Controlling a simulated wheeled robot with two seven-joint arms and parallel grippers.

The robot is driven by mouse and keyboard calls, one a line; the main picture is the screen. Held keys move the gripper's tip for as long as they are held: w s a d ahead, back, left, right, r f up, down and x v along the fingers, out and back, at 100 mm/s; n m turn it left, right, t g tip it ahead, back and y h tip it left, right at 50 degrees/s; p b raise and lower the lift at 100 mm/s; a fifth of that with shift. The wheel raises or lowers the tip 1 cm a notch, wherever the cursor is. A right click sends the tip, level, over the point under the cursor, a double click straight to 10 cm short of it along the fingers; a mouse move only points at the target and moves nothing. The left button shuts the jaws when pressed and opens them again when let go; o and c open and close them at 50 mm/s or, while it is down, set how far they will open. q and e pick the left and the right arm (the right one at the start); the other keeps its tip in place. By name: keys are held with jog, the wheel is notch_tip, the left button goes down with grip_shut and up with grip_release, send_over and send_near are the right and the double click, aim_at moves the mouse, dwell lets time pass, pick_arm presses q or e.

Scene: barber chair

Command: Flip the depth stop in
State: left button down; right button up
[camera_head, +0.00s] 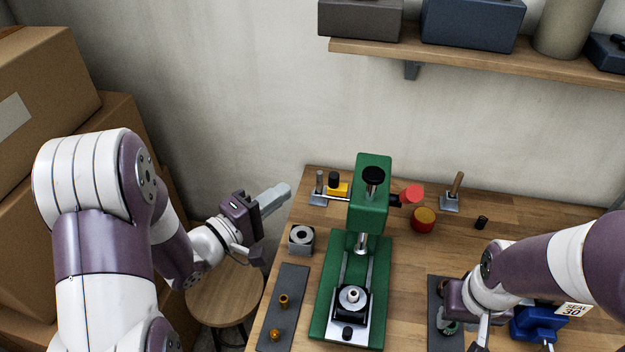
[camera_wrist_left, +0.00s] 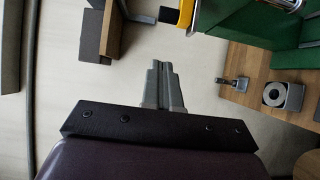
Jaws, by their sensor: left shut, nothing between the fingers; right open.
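The green press (camera_head: 370,215) stands on the wooden bench, with a black knob on top and a red-ended lever on its right. A yellow block with a black knob (camera_head: 338,187), which looks like the depth stop, juts out left of the press head. It also shows at the top of the left wrist view (camera_wrist_left: 186,14). My left gripper (camera_head: 284,192) is shut and empty, left of the yellow block and apart from it. Its closed fingers (camera_wrist_left: 162,82) point up in the left wrist view. My right gripper (camera_head: 478,335) is open at the lower right, partly cut off.
A grey mat (camera_head: 283,310) with brass parts lies left of the press. A steel block with a round hole (camera_head: 301,240) sits behind it. A red-and-yellow round container (camera_head: 424,220) and a wooden-handled stamp (camera_head: 453,192) stand right. A stool (camera_head: 225,295) and cardboard boxes (camera_head: 45,85) are left.

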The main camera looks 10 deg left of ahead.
aim_at(338, 184)
pick_arm(q)
jog(key=w+d+p, duration=0.2)
jog(key=w+d, duration=0.2)
jog(key=d, duration=0.2)
dwell(0.3)
